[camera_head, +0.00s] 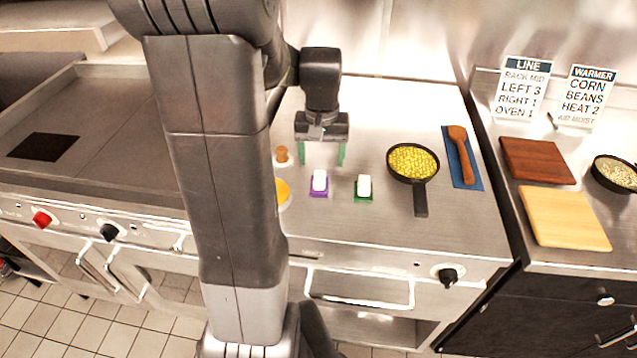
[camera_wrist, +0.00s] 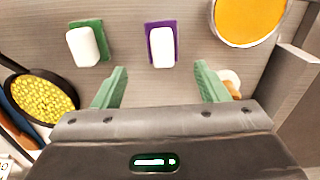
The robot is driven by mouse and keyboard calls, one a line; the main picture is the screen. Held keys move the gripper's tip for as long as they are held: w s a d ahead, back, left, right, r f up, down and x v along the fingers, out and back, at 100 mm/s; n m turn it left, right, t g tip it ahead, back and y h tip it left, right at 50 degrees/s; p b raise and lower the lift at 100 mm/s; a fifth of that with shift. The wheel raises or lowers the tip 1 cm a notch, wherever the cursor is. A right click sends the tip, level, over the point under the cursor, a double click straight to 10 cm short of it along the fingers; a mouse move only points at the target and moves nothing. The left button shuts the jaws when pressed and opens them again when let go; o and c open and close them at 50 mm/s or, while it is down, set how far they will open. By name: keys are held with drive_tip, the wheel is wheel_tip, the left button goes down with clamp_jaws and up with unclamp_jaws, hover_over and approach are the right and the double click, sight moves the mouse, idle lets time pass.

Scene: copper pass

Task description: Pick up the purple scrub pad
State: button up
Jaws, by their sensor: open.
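The purple scrub pad (camera_head: 319,190) lies on the steel counter with a white block on top of it. It also shows in the wrist view (camera_wrist: 175,42), ahead of the fingers and between their lines. My gripper (camera_head: 321,155) is open and empty, its green fingertips apart, above the counter and behind the pad in the head view. The fingers also show in the wrist view (camera_wrist: 160,85). A green pad (camera_head: 364,198) with a similar white block lies just right of the purple one; in the wrist view it is on the left (camera_wrist: 104,30).
A black pan of yellow food (camera_head: 413,162) stands to the right. A wooden spoon (camera_head: 462,152) lies on a blue cloth. An orange-filled round dish (camera_wrist: 248,18) and a small wooden knob-like item (camera_head: 282,154) are left of the pads, partly near my arm. Counter in front of the pads is clear.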

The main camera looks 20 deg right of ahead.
sight(319, 176)
drive_tip(key=shift+a+f, duration=0.15)
drive_tip(key=shift+f, duration=0.45)
drive_tip(key=f, duration=0.5)
drive_tip(key=shift+s+a, duration=0.25)
drive_tip(key=shift+s, duration=0.05)
drive_tip(key=shift+c, duration=0.2)
drive_tip(key=c, duration=1)
